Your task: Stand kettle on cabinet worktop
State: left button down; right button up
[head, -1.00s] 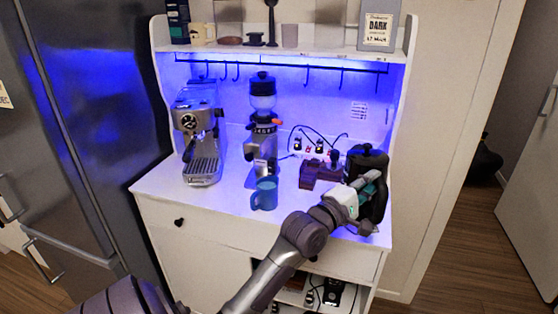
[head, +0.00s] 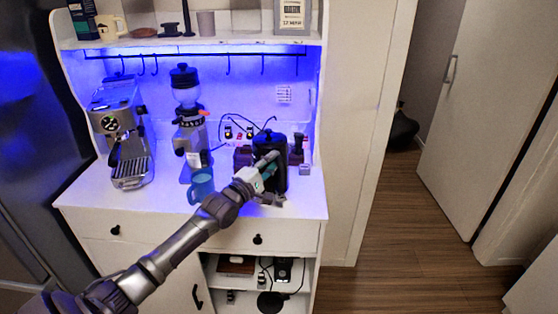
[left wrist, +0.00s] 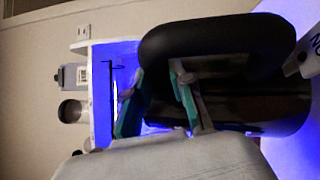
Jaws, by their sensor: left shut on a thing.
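The black kettle (head: 279,150) is upright at the right part of the white cabinet worktop (head: 140,205). My left gripper (head: 268,170) is at the kettle's front left side and is shut on it. In the left wrist view the kettle's dark body (left wrist: 265,112) and thick black handle (left wrist: 215,42) fill much of the picture, with the two fingers of the left gripper (left wrist: 160,100) against the handle area. My right gripper is not in view.
A blue mug (head: 201,187), a grinder (head: 188,120) and an espresso machine (head: 124,135) stand left of the kettle. A wooden block (head: 242,155) is behind it and a tamper (head: 298,146) to its right. The front right of the worktop is clear.

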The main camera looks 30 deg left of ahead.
pick_arm(q)
notch_tip(320, 180, down, 4)
jog(key=shift+w+a+r+p, duration=0.1)
jog(key=shift+r+p, duration=0.15)
jog(key=shift+p, duration=0.25)
jog(key=c, duration=1.4)
grip_release()
jog(key=shift+f, duration=0.4)
jog(key=o, duration=0.4)
jog(key=shift+r, duration=0.15)
jog(key=s, duration=0.4)
jog(key=s+f+b, duration=0.1)
jog(key=s, duration=0.3)
jog(key=s+b, duration=0.1)
jog(key=s, duration=0.3)
jog(key=shift+s+a+f, duration=0.1)
jog(key=shift+a+f, duration=0.05)
jog(key=shift+f, duration=0.15)
